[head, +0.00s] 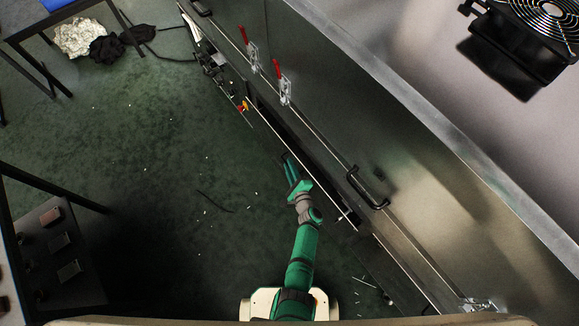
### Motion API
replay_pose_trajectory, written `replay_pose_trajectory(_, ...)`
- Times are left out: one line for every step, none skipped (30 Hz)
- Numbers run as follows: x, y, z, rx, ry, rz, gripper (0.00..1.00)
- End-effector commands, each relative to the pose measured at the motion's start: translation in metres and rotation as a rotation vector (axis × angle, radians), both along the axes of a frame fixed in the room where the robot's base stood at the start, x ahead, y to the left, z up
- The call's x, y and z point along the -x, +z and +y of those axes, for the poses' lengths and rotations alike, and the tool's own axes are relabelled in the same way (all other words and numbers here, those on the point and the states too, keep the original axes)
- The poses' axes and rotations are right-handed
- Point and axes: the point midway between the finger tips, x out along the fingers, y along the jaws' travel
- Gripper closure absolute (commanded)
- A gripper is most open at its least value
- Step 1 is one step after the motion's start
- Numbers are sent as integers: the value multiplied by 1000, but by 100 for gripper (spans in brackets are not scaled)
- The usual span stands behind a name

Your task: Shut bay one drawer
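The tunnel dryer (330,110) is a long steel body that runs diagonally from upper left to lower right. Along its floor-side face a thin pale edge, apparently a drawer front (325,191), stands a little out from the body, with a dark gap behind it. I cannot read any bay number. Nothing held is visible.
A black handle (367,188) and two red-handled clamps (249,50) sit on the dryer. A fan (535,30) is at upper right. A dark rack (55,245) with small blocks stands at left. Cloth bundles (82,38) lie at upper left. The green floor (170,160) between is mostly clear.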

Motion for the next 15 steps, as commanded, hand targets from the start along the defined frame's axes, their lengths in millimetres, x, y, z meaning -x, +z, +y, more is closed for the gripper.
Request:
replay_pose_trajectory(0,0,1,0,1,0,85)
replay_pose_trajectory(0,0,1,0,1,0,85)
replay_pose_trajectory(0,0,1,0,1,0,85)
replay_pose_trajectory(0,0,1,-1,2,0,85)
replay_pose_trajectory(0,0,1,-1,2,0,85)
replay_pose_trajectory(0,0,1,0,2,0,85)
replay_pose_trajectory(0,0,1,0,2,0,87)
replay_pose_trajectory(0,0,1,1,2,0,94)
replay_pose_trajectory(0,0,1,1,2,0,100)
replay_pose_trajectory(0,0,1,1,2,0,100)
replay_pose_trajectory(0,0,1,0,1,0,100)
replay_pose_trajectory(0,0,1,0,1,1,100)
replay_pose_trajectory(0,0,0,0,1,1,100)
replay_pose_trajectory(0,0,0,0,1,1,100)
replay_pose_trajectory(0,0,0,0,1,1,100)
